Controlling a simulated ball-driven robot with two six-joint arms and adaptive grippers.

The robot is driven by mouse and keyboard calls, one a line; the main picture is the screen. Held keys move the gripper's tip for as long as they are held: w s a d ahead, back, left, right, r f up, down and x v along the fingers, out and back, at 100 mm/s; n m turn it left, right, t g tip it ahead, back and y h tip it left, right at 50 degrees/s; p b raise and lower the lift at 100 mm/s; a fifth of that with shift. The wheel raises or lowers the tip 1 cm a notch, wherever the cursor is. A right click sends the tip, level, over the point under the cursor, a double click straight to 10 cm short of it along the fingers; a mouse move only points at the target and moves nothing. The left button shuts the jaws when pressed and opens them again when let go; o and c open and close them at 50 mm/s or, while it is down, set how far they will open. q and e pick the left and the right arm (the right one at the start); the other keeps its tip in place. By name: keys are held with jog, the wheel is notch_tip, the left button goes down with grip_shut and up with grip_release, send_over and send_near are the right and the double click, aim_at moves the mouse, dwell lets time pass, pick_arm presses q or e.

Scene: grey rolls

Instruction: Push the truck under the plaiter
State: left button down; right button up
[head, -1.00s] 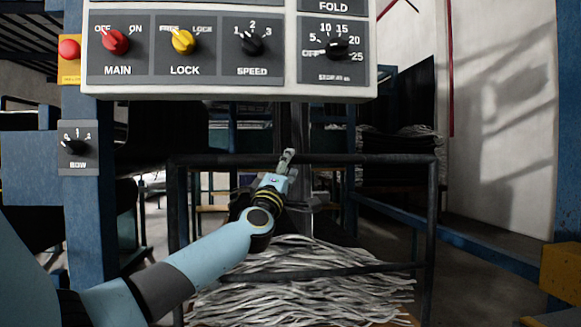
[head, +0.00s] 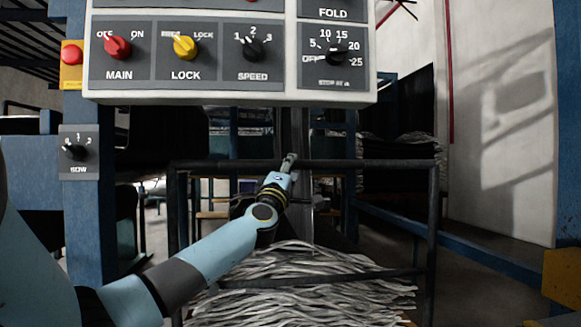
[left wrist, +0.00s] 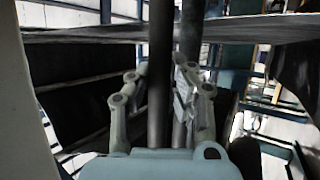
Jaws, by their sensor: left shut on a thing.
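The truck is a dark-railed cart with grey strands heaped on it (head: 310,280). Its top rail (head: 390,164) runs across the middle of the head view. My left gripper (head: 289,161) is at the middle of this rail and shut on it. In the left wrist view the fingers (left wrist: 162,75) close around a dark bar (left wrist: 160,35). The plaiter is the machine with the white control panel (head: 230,96) and blue posts (head: 88,225); it stands above and around the truck. The truck's wheels are hidden. My right gripper is not in view.
A BOW dial box (head: 78,152) and a red button (head: 71,54) sit on the left post. A blue beam (head: 460,245) runs along the right side. A yellow block (head: 561,277) is at the far right. Bare floor shows right of the truck.

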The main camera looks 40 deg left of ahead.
pick_arm(q)
jog(key=shift+w+a, duration=0.2)
jog(key=shift+a, duration=0.1)
jog(key=shift+w+a+f+b, duration=0.15)
jog(key=shift+w+a+b, duration=0.15)
jog(key=shift+w+a, duration=0.4)
jog(key=c, duration=1.2)
grip_release()
jog(key=shift+s, duration=0.15)
jog(key=shift+o, duration=0.2)
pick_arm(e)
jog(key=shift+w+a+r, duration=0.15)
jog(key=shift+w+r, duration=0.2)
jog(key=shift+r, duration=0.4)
pick_arm(q)
jog(key=shift+d, duration=0.1)
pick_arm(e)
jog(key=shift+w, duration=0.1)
